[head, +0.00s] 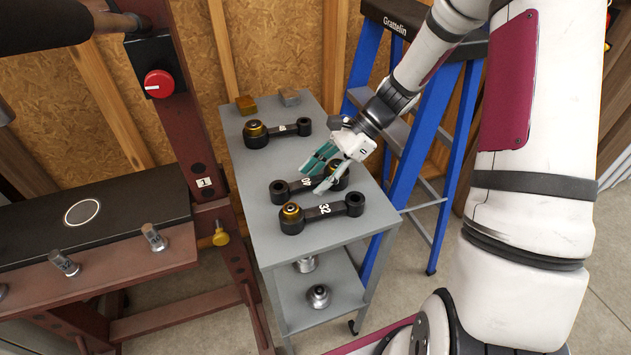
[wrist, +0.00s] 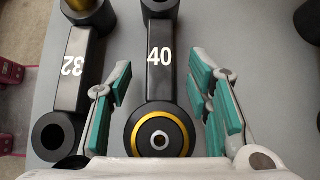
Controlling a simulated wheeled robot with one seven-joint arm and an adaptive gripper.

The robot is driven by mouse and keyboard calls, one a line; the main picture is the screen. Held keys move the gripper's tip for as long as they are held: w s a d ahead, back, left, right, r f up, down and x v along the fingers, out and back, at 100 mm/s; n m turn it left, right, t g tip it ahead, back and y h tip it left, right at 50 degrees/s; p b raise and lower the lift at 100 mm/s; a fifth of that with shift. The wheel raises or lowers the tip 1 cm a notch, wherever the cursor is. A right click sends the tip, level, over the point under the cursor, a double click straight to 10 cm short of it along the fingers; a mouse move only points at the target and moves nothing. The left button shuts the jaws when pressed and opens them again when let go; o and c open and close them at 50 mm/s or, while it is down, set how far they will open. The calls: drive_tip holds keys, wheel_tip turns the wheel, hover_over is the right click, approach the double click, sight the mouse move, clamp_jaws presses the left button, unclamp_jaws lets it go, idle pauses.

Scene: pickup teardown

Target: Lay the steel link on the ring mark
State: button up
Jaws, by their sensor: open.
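Several dark links lie on the grey cart. Link 40 (head: 280,188) is the middle one; in the wrist view, link 40 (wrist: 160,85) has a silver-centred bushing with a gold ring at its near end. My gripper (head: 313,177) is open above it; in the wrist view its teal-padded fingers (wrist: 160,72) are on either side of link 40, apart from it. Link 32 (head: 320,212) lies nearest, with a brass-coloured bushing. Another link (head: 280,132) lies farther back. I cannot tell which is steel. The white ring mark (head: 82,212) is empty on the black bench top.
A red press frame (head: 200,185) stands between bench and cart. A blue stepladder (head: 405,175) stands to the right. Metal parts (head: 318,295) sit on the lower shelf.

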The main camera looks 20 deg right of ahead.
drive_tip(key=shift+a+f, duration=0.1)
clamp_jaws()
drive_tip(key=shift+r, duration=0.2)
